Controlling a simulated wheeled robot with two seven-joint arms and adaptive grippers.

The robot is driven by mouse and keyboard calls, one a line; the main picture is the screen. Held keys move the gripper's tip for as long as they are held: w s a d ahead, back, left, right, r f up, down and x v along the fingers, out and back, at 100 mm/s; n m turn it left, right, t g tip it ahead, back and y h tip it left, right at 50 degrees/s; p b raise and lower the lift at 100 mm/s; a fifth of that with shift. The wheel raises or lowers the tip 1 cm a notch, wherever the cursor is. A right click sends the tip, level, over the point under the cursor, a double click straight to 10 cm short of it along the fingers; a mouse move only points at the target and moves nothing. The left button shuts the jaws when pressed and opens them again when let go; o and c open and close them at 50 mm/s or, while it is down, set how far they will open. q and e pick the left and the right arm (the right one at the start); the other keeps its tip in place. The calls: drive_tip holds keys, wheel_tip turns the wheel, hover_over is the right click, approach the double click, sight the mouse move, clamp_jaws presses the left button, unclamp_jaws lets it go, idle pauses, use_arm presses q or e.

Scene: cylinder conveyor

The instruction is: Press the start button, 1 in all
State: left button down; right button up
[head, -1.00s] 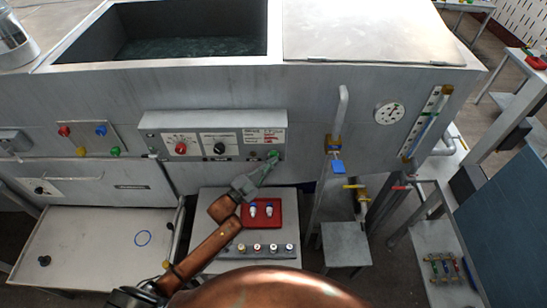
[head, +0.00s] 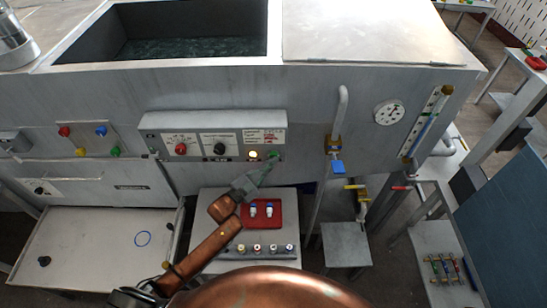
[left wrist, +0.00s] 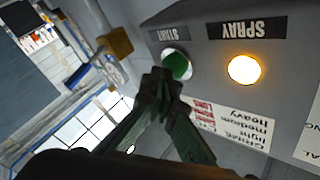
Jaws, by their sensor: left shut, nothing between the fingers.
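The green start button (left wrist: 177,65) sits in a pale ring under a START label in the left wrist view. It is on the grey control box (head: 160,121) on the front of the big tank. In the head view the button (head: 275,154) is small and partly behind the fingertips. My left gripper (left wrist: 158,80) is shut and empty, its tips at the lower edge of the button's ring. It also shows at the button in the head view (head: 267,165). I cannot tell whether the tips touch it. My right gripper is not in view.
The SPRAY lamp (left wrist: 245,69) glows yellow-white beside the button. A red knob (head: 181,149) and a black knob (head: 219,149) are on the same box. A red tray (head: 278,221) stands below. A pipe with a blue-handled valve (head: 337,166) rises to the right.

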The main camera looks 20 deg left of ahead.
use_arm(q)
drive_tip(key=shift+s+d+p, duration=0.2)
drive_tip(key=shift+s+p, duration=0.1)
drive_tip(key=shift+s, duration=0.45)
drive_tip(key=s+p, duration=0.1)
drive_tip(key=s, duration=0.1)
drive_tip(key=s+d+p, duration=0.1)
drive_tip(key=s, duration=0.1)
drive_tip(key=shift+s+d, duration=0.2)
drive_tip(key=shift+s, duration=0.2)
idle(0.5)
